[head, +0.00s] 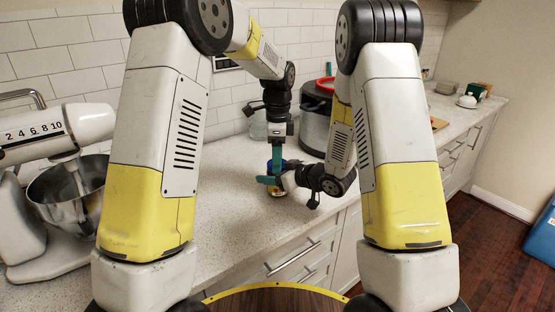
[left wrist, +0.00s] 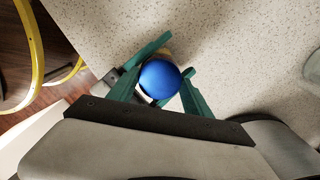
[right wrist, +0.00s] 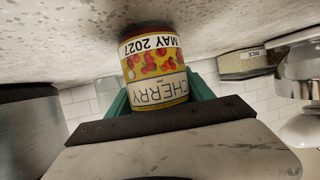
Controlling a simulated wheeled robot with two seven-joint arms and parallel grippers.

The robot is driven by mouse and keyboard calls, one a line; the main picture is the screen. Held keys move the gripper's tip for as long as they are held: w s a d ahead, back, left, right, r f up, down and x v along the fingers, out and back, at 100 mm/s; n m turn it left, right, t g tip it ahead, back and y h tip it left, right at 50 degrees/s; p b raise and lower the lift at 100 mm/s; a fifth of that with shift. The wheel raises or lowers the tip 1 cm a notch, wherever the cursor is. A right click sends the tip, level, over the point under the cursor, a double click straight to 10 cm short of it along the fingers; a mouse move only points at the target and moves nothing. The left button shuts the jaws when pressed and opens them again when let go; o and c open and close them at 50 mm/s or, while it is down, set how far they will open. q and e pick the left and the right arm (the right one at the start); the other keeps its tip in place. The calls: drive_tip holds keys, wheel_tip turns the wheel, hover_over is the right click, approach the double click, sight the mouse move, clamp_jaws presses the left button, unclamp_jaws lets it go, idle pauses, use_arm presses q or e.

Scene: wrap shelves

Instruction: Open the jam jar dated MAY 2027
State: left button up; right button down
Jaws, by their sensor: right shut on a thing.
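The jam jar (head: 278,193) is upright at the counter between my grippers. In the right wrist view, which is upside down, its yellow label (right wrist: 155,72) reads CHERRY and MAY 2027. My right gripper (head: 272,181) is shut on the jar body from the side; its teal fingers flank the jar. The round blue lid (left wrist: 160,79) is on top of the jar. My left gripper (left wrist: 160,92) points down from above, with its teal fingers on either side of the lid. The fingers look open, and I cannot tell if they touch it. Whether the jar rests on the counter is unclear.
A stand mixer (head: 45,135) with a steel bowl (head: 70,190) stands at the left. A large steel pot (head: 315,130) is just behind the jar. A RICE container (right wrist: 243,64) shows in the right wrist view. The counter (head: 235,215) in front of the jar is clear.

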use_arm(q)
drive_tip(key=o, duration=0.4)
drive_tip(key=shift+o, duration=0.2)
wheel_tip(320, 180, up, 4)
drive_tip(key=shift+r, duration=0.2)
wheel_tip(320, 180, up, 3)
drive_tip(key=m, duration=0.5)
drive_tip(key=shift+r, duration=0.15)
drive_tip(key=shift+c, duration=0.2)
drive_tip(key=shift+f+m, duration=0.25)
drive_tip(key=shift+m, duration=0.15)
drive_tip(key=shift+f, duration=3.6)
